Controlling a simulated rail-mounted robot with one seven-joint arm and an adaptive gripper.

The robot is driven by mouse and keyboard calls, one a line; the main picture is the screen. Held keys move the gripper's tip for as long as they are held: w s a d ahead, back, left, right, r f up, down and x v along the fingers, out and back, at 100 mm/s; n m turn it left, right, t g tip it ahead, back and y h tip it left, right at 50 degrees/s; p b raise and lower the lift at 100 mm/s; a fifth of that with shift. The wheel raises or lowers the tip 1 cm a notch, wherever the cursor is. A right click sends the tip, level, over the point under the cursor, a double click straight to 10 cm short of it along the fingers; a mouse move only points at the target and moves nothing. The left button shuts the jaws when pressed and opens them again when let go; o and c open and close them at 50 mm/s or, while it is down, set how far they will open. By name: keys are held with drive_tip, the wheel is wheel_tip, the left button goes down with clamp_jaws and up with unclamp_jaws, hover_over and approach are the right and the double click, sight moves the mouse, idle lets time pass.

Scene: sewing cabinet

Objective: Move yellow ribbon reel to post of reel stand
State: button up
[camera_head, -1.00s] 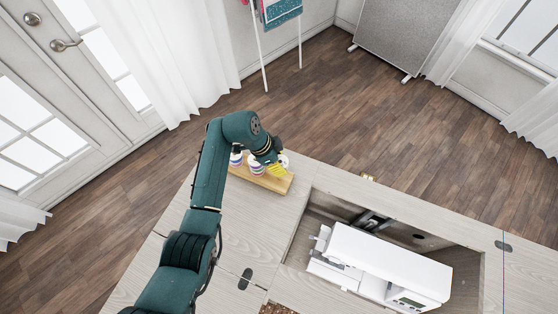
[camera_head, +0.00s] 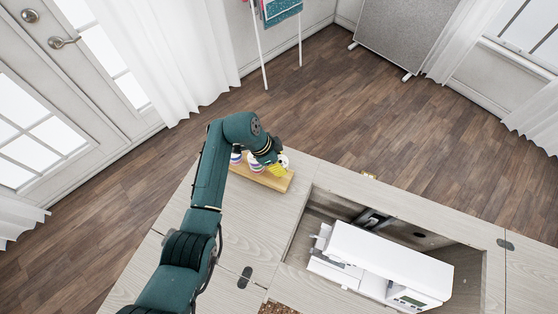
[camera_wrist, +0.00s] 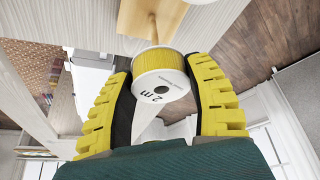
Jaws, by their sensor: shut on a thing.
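The yellow ribbon reel (camera_wrist: 160,82) has white flanges, with "2 m" printed on the one facing the wrist camera. My gripper (camera_wrist: 165,95) is shut on it, with a yellow-and-black finger on each side. The reel stand (camera_head: 276,183) is a wooden board near the cabinet's far edge, and my gripper (camera_head: 277,169) is over its right part. A thin wooden post (camera_wrist: 153,28) shows just beyond the reel's rim in the wrist view. Whether the reel is around the post or only in front of it, I cannot tell. In the head view I cannot tell the reel apart from the yellow fingers.
Other reels (camera_head: 236,158) stand on the left part of the stand, partly behind my arm. A white sewing machine (camera_head: 385,262) sits in the cabinet's recess at the right. The pale tabletop (camera_head: 262,220) between the stand and the recess is clear.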

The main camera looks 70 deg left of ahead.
drive_tip(key=shift+f+b, duration=0.5)
drive_tip(key=shift+f, duration=0.45)
drive_tip(key=o, duration=1.1)
drive_tip(key=shift+c, duration=0.2)
drive_tip(key=v, duration=1.2)
